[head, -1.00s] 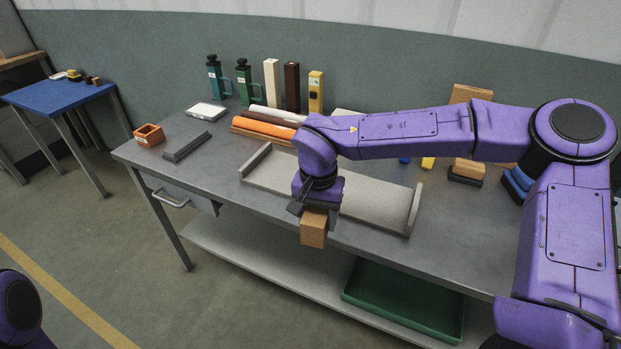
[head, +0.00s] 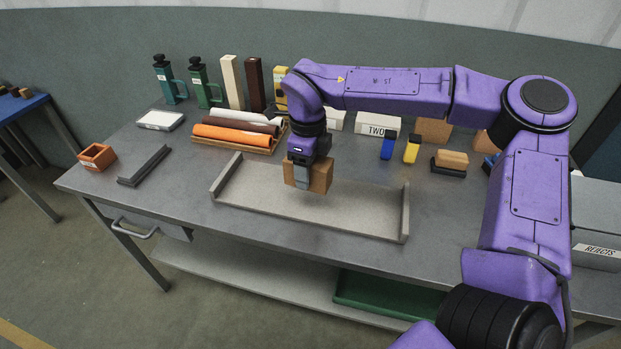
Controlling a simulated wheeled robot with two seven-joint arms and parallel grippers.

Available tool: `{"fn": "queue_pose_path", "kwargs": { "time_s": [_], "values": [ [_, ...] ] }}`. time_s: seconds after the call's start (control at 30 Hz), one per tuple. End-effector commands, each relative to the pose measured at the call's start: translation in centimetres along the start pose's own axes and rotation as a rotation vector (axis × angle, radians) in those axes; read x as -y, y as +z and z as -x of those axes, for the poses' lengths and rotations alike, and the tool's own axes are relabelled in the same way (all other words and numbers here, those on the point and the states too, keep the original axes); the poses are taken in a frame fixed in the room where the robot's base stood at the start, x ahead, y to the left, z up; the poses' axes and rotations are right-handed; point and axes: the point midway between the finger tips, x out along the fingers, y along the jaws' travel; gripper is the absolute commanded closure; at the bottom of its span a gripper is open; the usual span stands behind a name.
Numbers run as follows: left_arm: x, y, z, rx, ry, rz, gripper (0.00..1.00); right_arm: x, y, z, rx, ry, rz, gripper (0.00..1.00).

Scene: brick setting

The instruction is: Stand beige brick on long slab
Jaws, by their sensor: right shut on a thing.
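The long slab (head: 350,213) is a pale grey tray-like piece with a raised lip at each end, lying along the front of the grey workbench. My right gripper (head: 301,180) points down over the slab, left of its middle. It is shut on the beige brick (head: 321,177), a tan wood-coloured block. My left gripper is out of view.
Orange, brown and white rolls (head: 235,133) lie behind the slab at left. Bottles and tall bars stand behind them. A dark angle bar (head: 144,165) and orange box (head: 97,157) lie left. A brush-like block (head: 450,162) and REJECTS box (head: 597,240) are right.

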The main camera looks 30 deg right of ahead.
Motion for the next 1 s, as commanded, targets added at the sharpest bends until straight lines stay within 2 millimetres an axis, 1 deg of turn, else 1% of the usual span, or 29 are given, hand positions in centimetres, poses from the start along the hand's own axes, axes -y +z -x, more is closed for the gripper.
{"fn": "queue_pose_path", "kwargs": {
  "time_s": [0.03,0.1,0.2,0.27,0.37,0.4,0.5,0.6,0.8,0.93,0.97,1.0],
  "values": [
    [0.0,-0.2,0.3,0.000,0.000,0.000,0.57,0.9,0.2,-1.2,-0.006,0.004,-0.001,0.82],
    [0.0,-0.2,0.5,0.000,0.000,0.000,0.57,2.1,0.5,-2.7,-0.003,0.002,0.000,0.82],
    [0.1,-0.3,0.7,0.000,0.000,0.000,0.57,3.2,0.8,-4.2,-0.002,0.001,0.000,0.82],
    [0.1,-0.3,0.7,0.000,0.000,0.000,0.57,3.7,0.8,-4.6,0.000,0.001,-0.001,0.82],
    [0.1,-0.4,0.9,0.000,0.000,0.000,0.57,4.7,1.0,-5.9,-0.002,0.001,-0.001,0.82],
    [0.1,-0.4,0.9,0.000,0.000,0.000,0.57,4.7,1.0,-6.8,-0.003,0.002,0.001,0.82],
    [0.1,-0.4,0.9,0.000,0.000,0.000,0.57,4.6,1.0,-8.3,-0.001,0.002,0.001,0.82],
    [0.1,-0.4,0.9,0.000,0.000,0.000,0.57,4.6,1.0,-8.9,0.001,0.000,0.001,0.82],
    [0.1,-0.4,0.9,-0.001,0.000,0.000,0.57,4.6,1.0,-8.9,0.002,0.000,0.001,0.82],
    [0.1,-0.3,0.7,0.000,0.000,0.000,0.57,4.6,1.0,-9.3,0.001,0.000,0.001,0.82],
    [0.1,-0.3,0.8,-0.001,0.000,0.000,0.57,4.6,1.0,-9.2,0.000,0.000,0.001,0.33],
    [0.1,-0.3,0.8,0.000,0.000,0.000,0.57,4.6,1.0,-9.2,0.000,0.000,0.001,0.20]
  ]
}}
